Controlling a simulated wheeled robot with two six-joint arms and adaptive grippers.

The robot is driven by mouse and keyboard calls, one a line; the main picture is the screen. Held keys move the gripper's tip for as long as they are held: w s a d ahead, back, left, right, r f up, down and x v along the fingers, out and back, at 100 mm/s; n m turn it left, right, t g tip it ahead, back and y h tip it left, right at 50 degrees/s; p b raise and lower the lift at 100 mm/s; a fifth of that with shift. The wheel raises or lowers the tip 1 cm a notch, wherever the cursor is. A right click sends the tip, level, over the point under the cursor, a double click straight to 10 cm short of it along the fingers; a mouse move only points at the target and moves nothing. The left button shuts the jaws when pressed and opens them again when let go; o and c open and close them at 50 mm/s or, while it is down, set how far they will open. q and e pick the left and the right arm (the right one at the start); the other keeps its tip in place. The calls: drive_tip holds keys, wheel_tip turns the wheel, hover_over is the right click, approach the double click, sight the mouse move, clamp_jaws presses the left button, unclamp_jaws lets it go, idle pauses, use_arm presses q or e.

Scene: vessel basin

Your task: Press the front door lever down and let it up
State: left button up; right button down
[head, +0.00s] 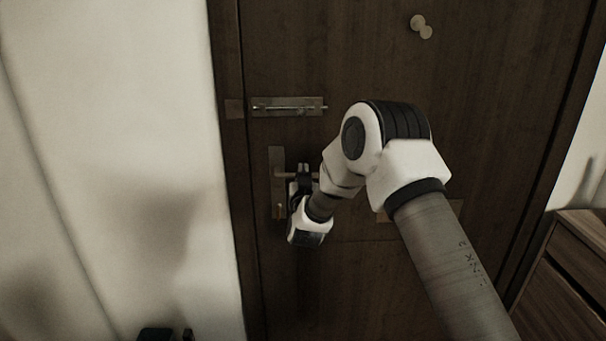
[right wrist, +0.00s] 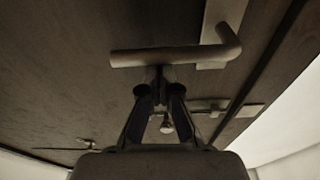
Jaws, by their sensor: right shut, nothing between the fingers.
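The front door (head: 390,280) is dark wood and looks shut. Its lever (head: 284,177) sticks out from a tall metal plate (head: 277,205) near the door's left edge and looks roughly level. My right gripper (head: 303,178) is at the lever and hides part of it in the head view. In the right wrist view, the lever (right wrist: 165,56) crosses above my right fingertips (right wrist: 160,76), which are shut with nothing between them. The tips are very close to the lever bar; I cannot tell whether they touch. A dark shape at the bottom left may be my left gripper (head: 157,334), mostly cut off.
A slide bolt (head: 290,107) sits above the lever plate, and it also shows in the right wrist view (right wrist: 208,105). A round knob (head: 421,27) is higher on the door. A wooden cabinet (head: 570,275) stands at the right. A pale wall (head: 110,130) fills the left.

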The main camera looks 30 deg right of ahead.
wheel_tip(320, 180, down, 4)
drive_tip(key=m+b, duration=0.3)
drive_tip(key=b, duration=0.1)
drive_tip(key=m+b, duration=0.2)
drive_tip(key=b, duration=0.2)
drive_tip(key=shift+f+m+g+h, duration=0.15)
drive_tip(key=shift+m+g+h, duration=0.25)
drive_tip(key=shift+a, duration=0.1)
idle(0.3)
